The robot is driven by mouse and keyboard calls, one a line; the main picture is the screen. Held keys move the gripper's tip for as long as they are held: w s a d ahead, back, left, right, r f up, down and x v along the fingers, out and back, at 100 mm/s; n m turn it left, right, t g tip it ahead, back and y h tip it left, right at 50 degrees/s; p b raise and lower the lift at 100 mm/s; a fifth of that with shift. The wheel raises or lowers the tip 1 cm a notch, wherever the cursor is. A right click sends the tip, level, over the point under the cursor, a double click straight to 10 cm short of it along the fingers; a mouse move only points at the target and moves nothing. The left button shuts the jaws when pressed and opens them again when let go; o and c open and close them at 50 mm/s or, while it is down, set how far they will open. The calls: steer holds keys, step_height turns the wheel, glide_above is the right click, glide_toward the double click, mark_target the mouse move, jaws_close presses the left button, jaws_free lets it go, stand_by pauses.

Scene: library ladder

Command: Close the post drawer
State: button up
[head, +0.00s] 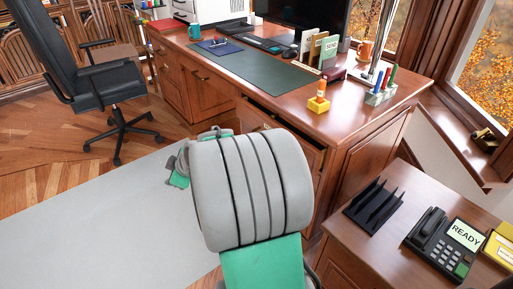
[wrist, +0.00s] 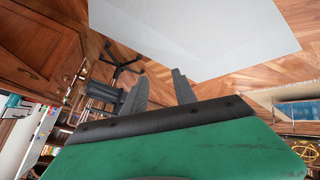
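A wooden drawer (head: 287,124) under the right part of the desk top stands partly pulled out, with a dark gap along its top. It seems to be the post drawer; no label shows. My arm hides part of its front. My gripper (wrist: 159,75) shows two grey fingers apart, with nothing between them. In the wrist view it points over the floor, with wooden drawer fronts (wrist: 32,55) with handles to the left. In the head view my grey and green arm covers most of the gripper, which is left of the drawer and apart from it.
The desk (head: 345,118) carries a green mat, cups, a letter rack and a pen holder. A black office chair (head: 98,85) stands at left. A low cabinet with a telephone (head: 445,240) and a black rack (head: 374,207) is at right. A pale rug (head: 105,220) lies clear on the floor.

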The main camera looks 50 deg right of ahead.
steer(key=d+f+n+t+h+b, duration=0.1)
steer(key=d+f+t+h+b, duration=0.15)
steer(key=d, duration=0.75)
steer(key=d+f+n+t+h+b, duration=0.15)
steer(key=d+f, duration=0.25)
steer(key=d, duration=0.7)
steer(key=s+d+f+t+h+b, duration=0.15)
steer(key=s+d+h, duration=0.45)
steer(key=s+d, duration=0.6)
steer(key=shift+m, duration=0.25)
steer(key=x, duration=0.9)
steer(key=shift+w+d+r+b, duration=0.1)
steer(key=shift+d+r+b, duration=0.05)
steer(key=shift+d+b, duration=0.35)
steer(key=shift+w+d, duration=0.15)
steer(key=shift+d, duration=0.05)
steer(key=shift+c, duration=0.5)
jaws_close()
